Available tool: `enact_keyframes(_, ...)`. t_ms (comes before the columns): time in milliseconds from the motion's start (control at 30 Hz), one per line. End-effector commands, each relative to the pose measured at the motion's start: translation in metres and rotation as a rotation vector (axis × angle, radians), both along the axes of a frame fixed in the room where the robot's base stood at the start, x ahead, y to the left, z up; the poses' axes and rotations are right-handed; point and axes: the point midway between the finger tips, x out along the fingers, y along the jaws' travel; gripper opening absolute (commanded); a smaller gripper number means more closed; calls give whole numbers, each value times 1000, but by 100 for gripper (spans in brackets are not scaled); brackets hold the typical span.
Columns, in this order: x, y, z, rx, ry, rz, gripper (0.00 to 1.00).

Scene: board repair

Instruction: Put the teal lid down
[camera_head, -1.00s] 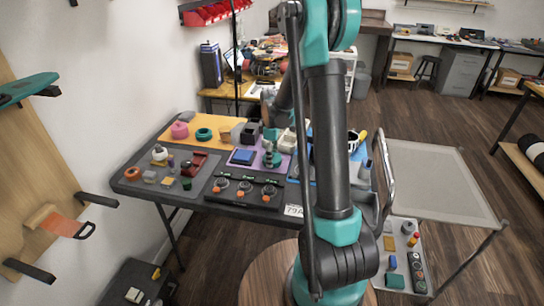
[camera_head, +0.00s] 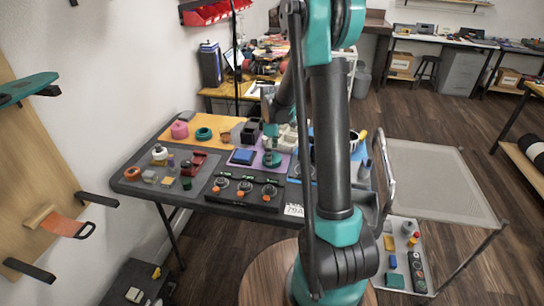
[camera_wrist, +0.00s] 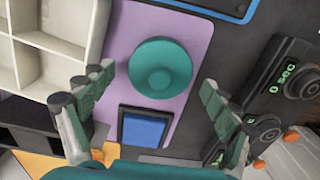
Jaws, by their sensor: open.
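The teal lid (camera_wrist: 160,68) is a round disc with a small knob, lying on the purple mat (camera_wrist: 188,22) in the wrist view. It also shows as a small teal shape in the head view (camera_head: 272,160). My gripper (camera_wrist: 156,80) is open, with its fingers on either side of the lid and gaps between fingers and rim. I cannot tell how high the fingertips are above the mat. Nothing is held between them.
A blue block in a dark frame (camera_wrist: 144,128) lies close to the lid. A white compartment tray (camera_wrist: 45,50) stands to the left in the wrist view. A dark panel with dials (camera_wrist: 285,85) is to the right. Several small objects crowd the table (camera_head: 150,140).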

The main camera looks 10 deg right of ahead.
Motion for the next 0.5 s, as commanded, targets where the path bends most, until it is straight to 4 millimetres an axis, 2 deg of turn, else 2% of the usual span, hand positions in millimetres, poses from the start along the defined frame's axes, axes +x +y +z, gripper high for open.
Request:
enact_keyframes(300, -1, 0, 65, 0, 0, 0, 88)
enact_keyframes(500, 0, 0, 95, 0, 0, 0, 88)
